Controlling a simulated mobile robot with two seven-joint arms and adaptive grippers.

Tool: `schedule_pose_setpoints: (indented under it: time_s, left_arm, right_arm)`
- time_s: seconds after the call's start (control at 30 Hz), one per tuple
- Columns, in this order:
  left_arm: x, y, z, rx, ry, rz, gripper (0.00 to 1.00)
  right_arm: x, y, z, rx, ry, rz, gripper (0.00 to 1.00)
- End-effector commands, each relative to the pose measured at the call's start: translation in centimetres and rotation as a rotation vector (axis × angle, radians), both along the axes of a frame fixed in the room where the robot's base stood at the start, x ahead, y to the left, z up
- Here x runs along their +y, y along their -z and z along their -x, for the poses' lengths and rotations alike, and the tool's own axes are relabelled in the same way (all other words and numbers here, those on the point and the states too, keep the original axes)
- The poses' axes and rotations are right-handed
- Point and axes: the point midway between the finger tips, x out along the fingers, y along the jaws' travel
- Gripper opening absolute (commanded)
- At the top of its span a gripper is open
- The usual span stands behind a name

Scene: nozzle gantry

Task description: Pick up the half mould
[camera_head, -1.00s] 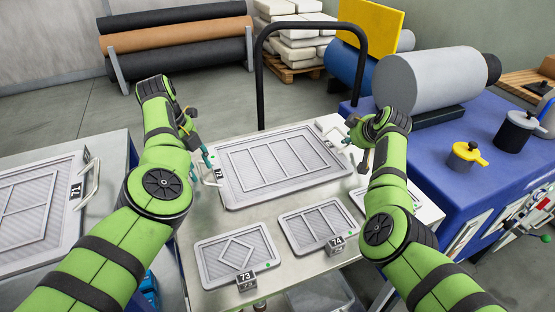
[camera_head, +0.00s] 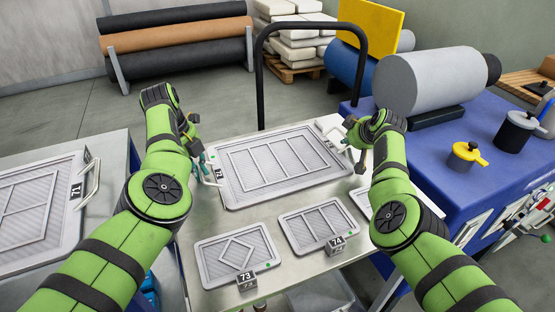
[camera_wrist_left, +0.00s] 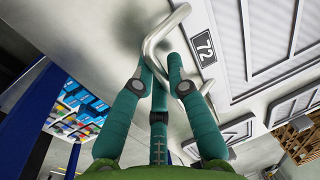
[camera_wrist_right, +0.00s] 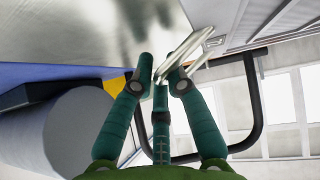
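The half mould (camera_head: 258,133), a large grey ribbed plate tagged 72, lies flat on a metal-topped table. It has a pale bar handle at each end. My left gripper (camera_head: 203,163) is at the left handle. In the left wrist view its fingertips (camera_wrist_left: 160,66) are apart, on either side of the left handle (camera_wrist_left: 180,14), beside the 72 tag (camera_wrist_left: 203,46). My right gripper (camera_head: 354,146) is at the right handle. In the right wrist view its fingertips (camera_wrist_right: 161,68) are apart, with the right handle (camera_wrist_right: 208,40) reaching between them. Finger contact is unclear in both views.
Smaller plates tagged 73 (camera_head: 208,256) and 74 (camera_head: 298,220) lie in front on the same table (camera_head: 212,297). Plate 71 (camera_head: 20,210) is on a table at left. A black hoop bar (camera_head: 261,85) rises behind. A blue bench (camera_head: 440,165) stands at right.

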Motion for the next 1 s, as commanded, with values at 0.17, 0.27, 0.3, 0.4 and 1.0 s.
schedule_pose_setpoints:
  time_s: [0.17,0.27,0.3,0.4,1.0]
  left_arm:
    - [0.0,-0.3,-0.1,-0.004,-0.001,-0.001,0.00]
    - [0.0,-0.5,-0.1,-0.004,-0.001,-0.001,0.00]
    - [0.0,-0.7,-0.1,-0.004,-0.001,-0.001,0.00]
    - [0.0,-1.4,-0.1,-0.004,0.000,-0.001,0.00]
    - [0.0,-5.3,-0.1,-0.005,0.000,0.000,0.00]
  right_arm:
    - [0.0,-0.5,-0.1,-0.006,0.000,0.002,0.00]
    - [0.0,-0.7,-0.1,-0.006,0.000,0.002,0.00]
    - [0.0,-0.9,-0.1,-0.006,0.000,0.002,0.00]
    - [0.0,-1.5,-0.1,-0.006,0.000,0.001,0.00]
    - [0.0,-5.4,-0.1,-0.005,-0.001,0.001,0.00]
